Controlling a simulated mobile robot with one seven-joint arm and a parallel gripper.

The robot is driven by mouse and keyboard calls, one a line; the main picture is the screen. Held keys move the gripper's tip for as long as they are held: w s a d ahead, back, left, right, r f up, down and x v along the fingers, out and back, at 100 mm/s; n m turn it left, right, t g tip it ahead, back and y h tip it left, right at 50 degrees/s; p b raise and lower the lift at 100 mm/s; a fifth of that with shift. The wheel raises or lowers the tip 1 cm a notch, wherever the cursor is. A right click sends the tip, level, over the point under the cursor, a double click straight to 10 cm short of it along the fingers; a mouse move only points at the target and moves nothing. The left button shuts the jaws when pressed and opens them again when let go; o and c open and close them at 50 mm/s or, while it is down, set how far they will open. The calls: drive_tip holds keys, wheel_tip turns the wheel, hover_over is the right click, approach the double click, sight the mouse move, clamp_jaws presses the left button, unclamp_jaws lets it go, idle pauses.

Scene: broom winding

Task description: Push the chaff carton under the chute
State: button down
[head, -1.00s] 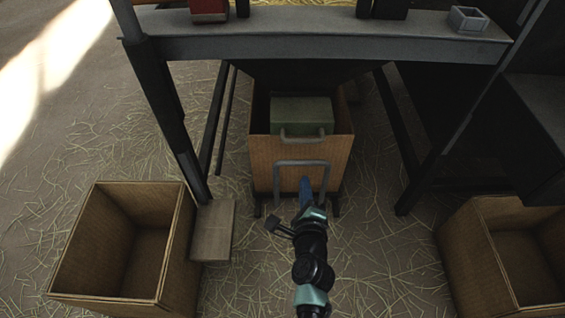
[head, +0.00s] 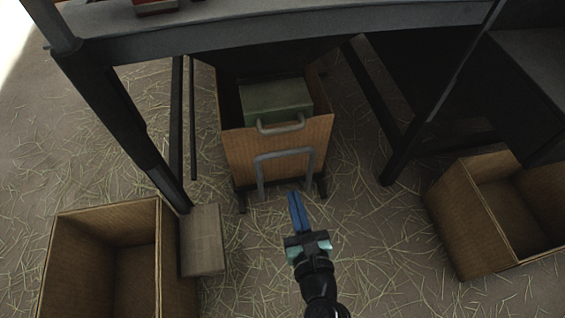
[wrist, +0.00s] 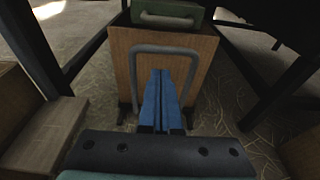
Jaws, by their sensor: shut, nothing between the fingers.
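A tan carton (head: 277,150) with a grey loop handle on its front stands on dark feet beneath the bench frame. I take it as the chaff carton. A green box (head: 275,98) with its own grey handle sits inside it. A dark sloping underside (head: 285,61), perhaps the chute, hangs over the carton's back; its mouth is hidden. My gripper (head: 296,207) is shut and empty, its blue fingers just in front of the carton, near the loop handle's right foot. In the wrist view the fingers (wrist: 162,90) point at the carton front (wrist: 124,75), within the loop's outline; contact cannot be told.
Dark bench legs (head: 125,130) flank the carton on both sides. An open empty carton (head: 60,250) stands front left, beside a small block (head: 202,240). Another open carton (head: 480,235) stands at right. The straw-strewn floor (head: 370,240) is clear between.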

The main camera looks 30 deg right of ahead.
drive_tip(key=b, duration=0.2)
approach(281, 151)
drive_tip(key=f+x, duration=0.1)
drive_tip(key=x, duration=0.4)
drive_tip(key=shift+w+d, duration=0.1)
drive_tip(key=shift+w, duration=0.3)
drive_tip(key=shift+r+x, duration=0.2)
drive_tip(key=shift+x, duration=0.85)
drive_tip(key=shift+r+x, duration=0.2)
drive_tip(key=shift+x, duration=0.9)
drive_tip(key=shift+w, duration=0.1)
